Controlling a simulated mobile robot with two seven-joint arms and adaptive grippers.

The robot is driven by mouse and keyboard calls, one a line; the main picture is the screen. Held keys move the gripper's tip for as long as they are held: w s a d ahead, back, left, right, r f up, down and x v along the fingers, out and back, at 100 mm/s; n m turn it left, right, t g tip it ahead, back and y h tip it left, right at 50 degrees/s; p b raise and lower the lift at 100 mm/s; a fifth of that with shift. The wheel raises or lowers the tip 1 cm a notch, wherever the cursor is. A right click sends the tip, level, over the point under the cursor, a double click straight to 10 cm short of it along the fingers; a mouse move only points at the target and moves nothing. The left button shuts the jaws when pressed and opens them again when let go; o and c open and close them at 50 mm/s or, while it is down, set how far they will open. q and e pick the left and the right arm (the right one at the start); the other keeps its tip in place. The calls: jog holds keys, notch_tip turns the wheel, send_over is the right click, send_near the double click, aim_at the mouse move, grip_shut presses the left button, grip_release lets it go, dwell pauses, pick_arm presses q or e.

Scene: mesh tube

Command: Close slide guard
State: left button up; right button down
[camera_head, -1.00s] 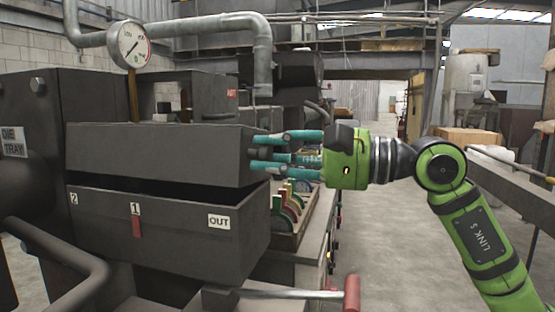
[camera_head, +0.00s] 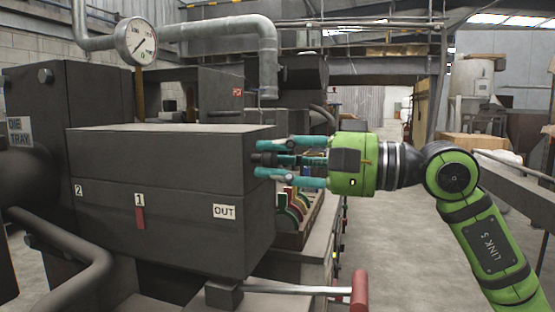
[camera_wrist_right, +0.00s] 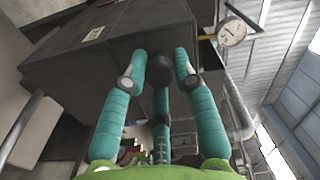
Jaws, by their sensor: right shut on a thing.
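The slide guard (camera_head: 165,158) is a dark grey box cover on the machine at the left of the head view. Its lower edge sits flush on the lower dark box (camera_head: 160,225), with only a thin seam between them. My right gripper (camera_head: 262,160) reaches in from the right, its teal fingers at the guard's right end. In the wrist view, my right gripper (camera_wrist_right: 160,68) is shut on a dark round knob (camera_wrist_right: 161,72) at the end of the guard. The fingers partly hide the knob. My left gripper is not in view.
A red-handled lever (camera_head: 359,292) sticks out below the lower box. A rack of coloured curved pieces (camera_head: 293,212) stands behind the gripper. A pressure gauge (camera_head: 136,41) and bent pipe (camera_head: 268,60) are above. The floor to the right is open.

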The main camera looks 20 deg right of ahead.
jog(key=c, duration=1)
grip_release()
jog(key=v, duration=1.2)
